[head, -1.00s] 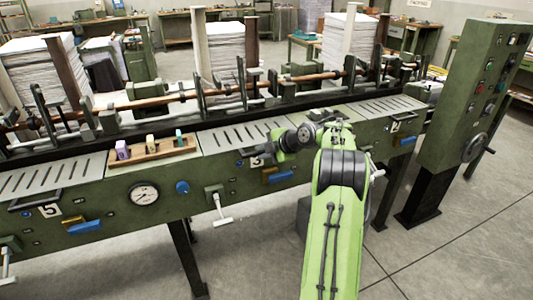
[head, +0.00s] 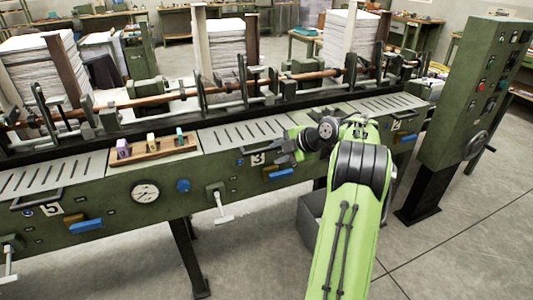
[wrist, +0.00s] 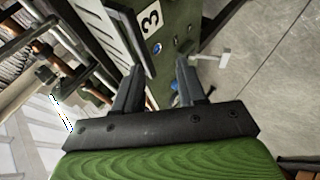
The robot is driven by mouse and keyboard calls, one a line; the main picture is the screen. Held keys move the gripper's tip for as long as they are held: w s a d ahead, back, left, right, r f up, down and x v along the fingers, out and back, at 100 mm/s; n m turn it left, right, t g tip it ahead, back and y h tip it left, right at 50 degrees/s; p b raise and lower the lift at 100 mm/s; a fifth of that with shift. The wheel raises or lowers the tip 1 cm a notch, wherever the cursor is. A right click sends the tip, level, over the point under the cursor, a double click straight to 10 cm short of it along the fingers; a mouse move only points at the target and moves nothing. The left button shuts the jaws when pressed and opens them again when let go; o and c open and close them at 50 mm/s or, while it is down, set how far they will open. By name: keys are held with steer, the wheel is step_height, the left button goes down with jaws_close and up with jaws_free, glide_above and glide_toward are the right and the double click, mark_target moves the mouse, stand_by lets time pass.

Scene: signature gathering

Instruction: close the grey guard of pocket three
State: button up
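The grey guard of pocket three (head: 238,133) is a slotted plate lying nearly flat on top of the green machine, above the number 3 label (head: 258,159). Part of it shows at the top left of the wrist view (wrist: 104,22), beside the 3 label. My gripper (head: 284,152) is at the right front corner of this guard, by the machine's front face. In the wrist view my gripper (wrist: 159,66) has its two dark fingers spread apart, with nothing clearly held.
A wooden tray (head: 152,150) with small coloured items sits left of the guard. Another slotted guard (head: 380,106) lies to the right, near label 4. Rods and black posts run behind. A control cabinet (head: 480,90) stands at the right.

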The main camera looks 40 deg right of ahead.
steer(key=p+v, duration=0.1)
steer(key=v, duration=0.8)
steer(key=shift+r+p, duration=0.25)
steer(key=shift+p, duration=0.1)
steer(key=shift+w+a, duration=0.1)
steer(key=shift+w, duration=0.05)
